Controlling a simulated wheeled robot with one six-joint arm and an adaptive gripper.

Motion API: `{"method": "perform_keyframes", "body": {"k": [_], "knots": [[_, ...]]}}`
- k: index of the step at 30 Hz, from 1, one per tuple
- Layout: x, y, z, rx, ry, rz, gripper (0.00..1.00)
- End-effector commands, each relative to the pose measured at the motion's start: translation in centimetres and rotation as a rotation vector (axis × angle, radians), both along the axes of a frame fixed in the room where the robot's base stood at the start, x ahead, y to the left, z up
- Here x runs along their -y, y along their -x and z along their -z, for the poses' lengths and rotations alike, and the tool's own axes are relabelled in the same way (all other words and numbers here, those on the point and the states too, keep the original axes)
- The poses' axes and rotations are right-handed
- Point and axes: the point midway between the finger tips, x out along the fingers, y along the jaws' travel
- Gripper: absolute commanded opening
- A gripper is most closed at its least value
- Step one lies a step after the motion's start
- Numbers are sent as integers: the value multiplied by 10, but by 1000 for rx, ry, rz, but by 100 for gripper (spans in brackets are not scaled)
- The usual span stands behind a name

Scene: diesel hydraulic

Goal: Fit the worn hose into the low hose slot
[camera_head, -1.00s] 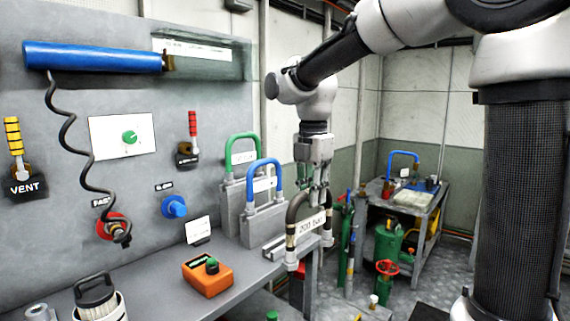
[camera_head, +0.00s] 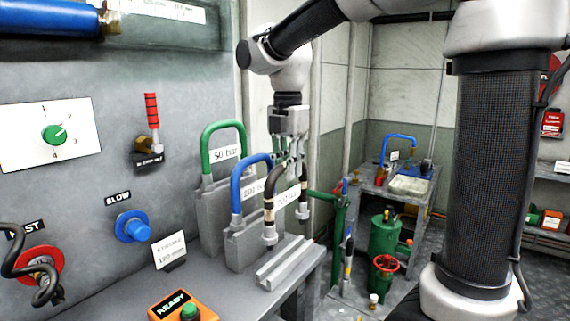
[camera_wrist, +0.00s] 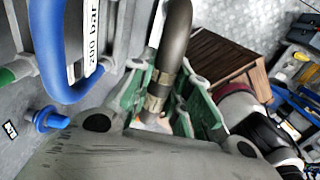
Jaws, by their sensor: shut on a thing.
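My gripper (camera_head: 288,157) is shut on the worn hose (camera_head: 268,182), a dark brown arch with pale bands, grey end fittings and a white tag. The hose hangs ends down beside the blue hose, above the bench's right end. In the wrist view the worn hose (camera_wrist: 174,45) runs between the green fingers of my gripper (camera_wrist: 158,105). A low grey block with a groove along its top (camera_head: 286,262), apparently the low hose slot, sits on the bench below the hose. The hose's left end looks close above it; I cannot tell whether they touch.
A blue hose (camera_head: 237,183) and a green hose (camera_head: 206,140) stand in taller grey holders just left. An orange READY box (camera_head: 173,306) and a small sign (camera_head: 170,251) are on the bench (camera_head: 228,293). A green pipe stand (camera_head: 337,235) is to the right.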

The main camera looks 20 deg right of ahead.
Motion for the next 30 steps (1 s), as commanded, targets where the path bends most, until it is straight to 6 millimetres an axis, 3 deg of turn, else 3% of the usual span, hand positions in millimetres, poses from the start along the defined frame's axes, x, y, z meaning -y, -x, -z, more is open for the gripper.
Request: {"method": "perform_keyframes", "body": {"k": [8, 21, 30], "knots": [[1, -1, 3, -3, 1, 0, 0], [1, 0, 41, -3, 1, 0, 0], [1, -1, 52, -2, 1, 0, 0]]}}
